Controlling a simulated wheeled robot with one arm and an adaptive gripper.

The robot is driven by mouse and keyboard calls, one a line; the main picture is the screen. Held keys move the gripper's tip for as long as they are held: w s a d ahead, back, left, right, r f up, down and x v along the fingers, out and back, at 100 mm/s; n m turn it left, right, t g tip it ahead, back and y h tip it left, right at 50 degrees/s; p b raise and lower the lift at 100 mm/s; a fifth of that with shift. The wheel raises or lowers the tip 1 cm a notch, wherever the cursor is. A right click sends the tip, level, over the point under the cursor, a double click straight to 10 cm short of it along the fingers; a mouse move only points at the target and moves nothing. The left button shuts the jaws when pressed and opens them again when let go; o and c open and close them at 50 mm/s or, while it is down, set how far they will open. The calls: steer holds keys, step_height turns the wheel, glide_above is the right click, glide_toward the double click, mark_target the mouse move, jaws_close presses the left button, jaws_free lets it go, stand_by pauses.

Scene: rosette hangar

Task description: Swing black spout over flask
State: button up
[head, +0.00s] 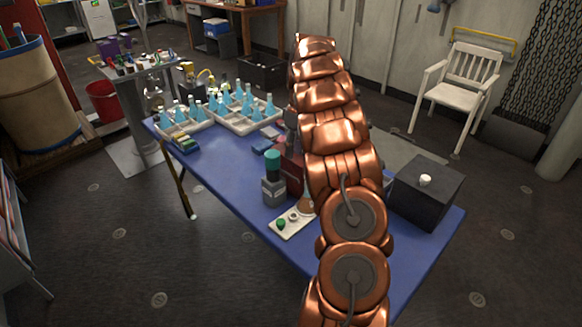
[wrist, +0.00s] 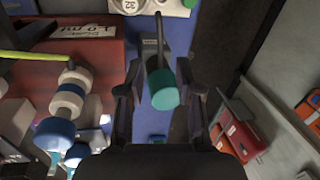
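In the wrist view my gripper (wrist: 161,80) is open, with its two dark fingers apart. A teal cylinder (wrist: 164,90) shows between them, with visible gaps on both sides; its depth relative to the fingertips is unclear. A thin black bar (wrist: 159,35), possibly the black spout, runs from the teal part toward the white plate (wrist: 150,5). In the head view the teal cylinder (head: 272,162) tops a grey dispenser (head: 273,188) on the blue table. Blue-filled flasks (head: 249,105) stand in trays at the back left. My arm hides my gripper and any flask behind it there.
The white plate (head: 287,228) with a green knob lies in front of the dispenser. A dark box (head: 428,190) with a white knob stands at the table's right end. A red box (wrist: 75,75) and blue-and-white round parts (wrist: 68,100) lie left of my fingers. The table's front left is clear.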

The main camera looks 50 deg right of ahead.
steer(key=shift+a+f+p, duration=0.25)
steer(key=shift+f+p, duration=0.1)
steer(key=shift+f, duration=0.9)
steer(key=shift+a+f+p, duration=0.25)
steer(key=shift+f+p, duration=0.15)
steer(key=shift+f, duration=0.9)
steer(key=shift+a+f+p, duration=0.25)
steer(key=shift+f+p, duration=0.1)
steer(key=shift+f, duration=0.9)
steer(key=shift+s, duration=0.1)
jaws_close()
